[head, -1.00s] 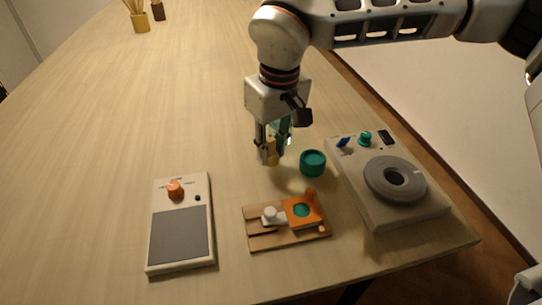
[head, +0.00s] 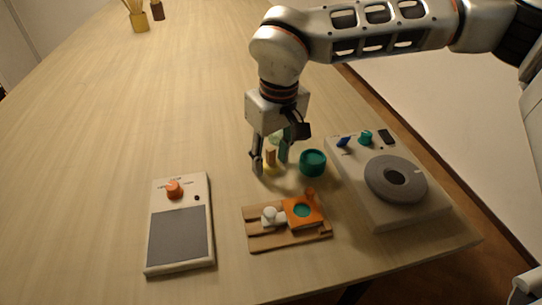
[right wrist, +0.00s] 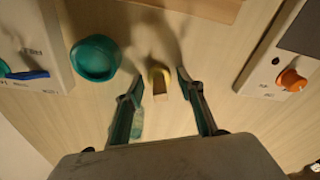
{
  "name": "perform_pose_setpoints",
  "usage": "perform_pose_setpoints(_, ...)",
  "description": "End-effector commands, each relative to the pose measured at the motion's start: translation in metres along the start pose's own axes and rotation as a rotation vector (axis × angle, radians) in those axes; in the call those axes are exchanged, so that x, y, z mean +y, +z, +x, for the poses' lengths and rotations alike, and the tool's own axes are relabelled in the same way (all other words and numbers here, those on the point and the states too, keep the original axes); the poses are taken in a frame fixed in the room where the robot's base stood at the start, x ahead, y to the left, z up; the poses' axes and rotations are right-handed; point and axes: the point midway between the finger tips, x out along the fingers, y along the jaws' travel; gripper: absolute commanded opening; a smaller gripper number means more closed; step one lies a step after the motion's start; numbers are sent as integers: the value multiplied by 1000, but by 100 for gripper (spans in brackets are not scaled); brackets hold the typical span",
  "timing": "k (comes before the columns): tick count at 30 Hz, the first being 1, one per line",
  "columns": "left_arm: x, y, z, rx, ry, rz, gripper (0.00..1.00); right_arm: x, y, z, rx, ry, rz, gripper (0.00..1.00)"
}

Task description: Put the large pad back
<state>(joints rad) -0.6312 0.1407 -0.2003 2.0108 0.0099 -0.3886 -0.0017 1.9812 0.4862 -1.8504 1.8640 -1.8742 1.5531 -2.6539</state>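A small yellow-based piece with a wooden grip (head: 270,157) stands upright on the table. It also shows in the right wrist view (right wrist: 157,76). I cannot tell for sure whether it is the large pad. My right gripper (head: 269,166) points down over it, open, with one finger on each side. In the right wrist view a gap shows between the piece and each fingertip. A wooden holder (head: 285,238) at the front carries a white knobbed piece (head: 269,214) and an orange square piece (head: 302,221) with a teal circle. My left gripper is not in view.
A teal round pot (head: 313,163) stands close right of the gripper. A translucent green bottle (right wrist: 137,124) is close by the fingers. A wheel device (head: 360,206) stands at right, a grey-topped scale (head: 180,237) at left.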

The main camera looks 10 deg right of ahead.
Motion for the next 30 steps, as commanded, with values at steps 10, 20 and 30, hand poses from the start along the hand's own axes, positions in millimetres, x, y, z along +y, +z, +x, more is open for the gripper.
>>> perform_pose_setpoints(10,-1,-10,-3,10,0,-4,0,0,-2,-53,8,2,2,38)
perform_pose_setpoints(20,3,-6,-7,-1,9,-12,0,0,-1,-111,5,0,1,38)
perform_pose_setpoints(30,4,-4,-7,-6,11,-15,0,0,0,-123,0,0,0,38)
